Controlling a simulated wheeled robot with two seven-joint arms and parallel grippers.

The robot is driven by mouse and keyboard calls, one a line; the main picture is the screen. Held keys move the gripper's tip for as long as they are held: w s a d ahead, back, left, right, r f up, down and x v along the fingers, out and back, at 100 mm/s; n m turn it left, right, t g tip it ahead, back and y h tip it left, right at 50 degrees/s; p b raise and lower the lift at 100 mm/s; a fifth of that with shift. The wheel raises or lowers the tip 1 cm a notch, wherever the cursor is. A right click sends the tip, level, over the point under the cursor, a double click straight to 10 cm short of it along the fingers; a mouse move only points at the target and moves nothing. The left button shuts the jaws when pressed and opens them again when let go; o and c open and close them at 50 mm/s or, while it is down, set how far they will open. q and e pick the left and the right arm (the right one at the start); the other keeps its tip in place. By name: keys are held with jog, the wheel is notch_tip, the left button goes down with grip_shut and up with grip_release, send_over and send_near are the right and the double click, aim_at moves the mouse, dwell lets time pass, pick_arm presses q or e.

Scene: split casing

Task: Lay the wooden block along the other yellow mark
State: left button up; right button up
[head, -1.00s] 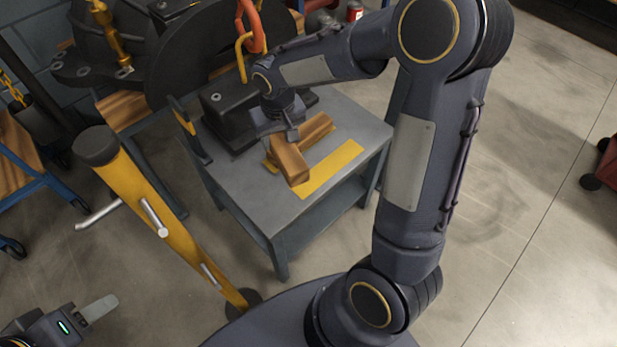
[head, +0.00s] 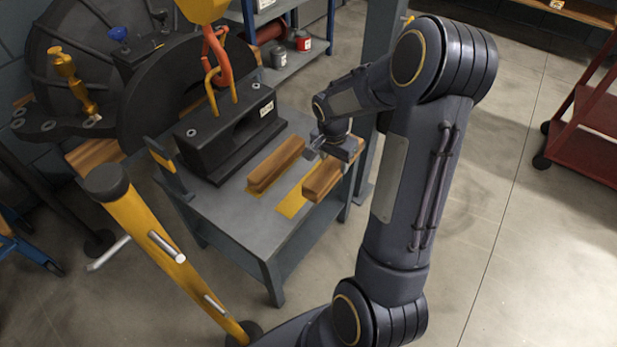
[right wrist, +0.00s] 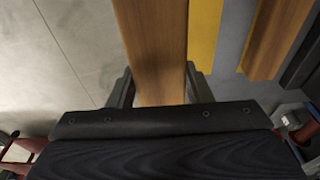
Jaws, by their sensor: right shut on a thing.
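My right gripper (head: 335,150) is shut across a wooden block (head: 322,181). The held block also fills the middle of the right wrist view (right wrist: 155,50), between the two fingers. It is over the table's right side, just right of a bare yellow mark (head: 291,203) and roughly parallel to it. I cannot tell its height above the table. In the right wrist view, the mark (right wrist: 203,30) shows beside the block. A second wooden block (head: 275,163) lies along another yellow mark (head: 254,191), mostly hidden under it. My left gripper is out of view.
The grey table (head: 235,225) has free room at its front. A black casing block (head: 225,135) stands at its back, with an orange hook (head: 214,50) above. A yellow post (head: 150,245) leans in front at left. A red cart (head: 590,125) stands far right.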

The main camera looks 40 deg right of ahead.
jog(key=w+a+f, duration=0.1)
jog(key=w+f, duration=0.1)
jog(key=w+f+b, duration=0.1)
jog(key=w+f, duration=0.1)
jog(key=w+a+f, duration=0.1)
jog(key=w+f, duration=0.1)
jog(key=w, duration=0.1)
jog(key=shift+a+f, duration=0.35)
jog(key=shift+w+a+f+b, duration=0.15)
jog(key=shift+f+b, duration=0.5)
jog(key=shift+f, duration=1.05)
jog(key=shift+f, duration=0.15)
jog(key=o, duration=1.2)
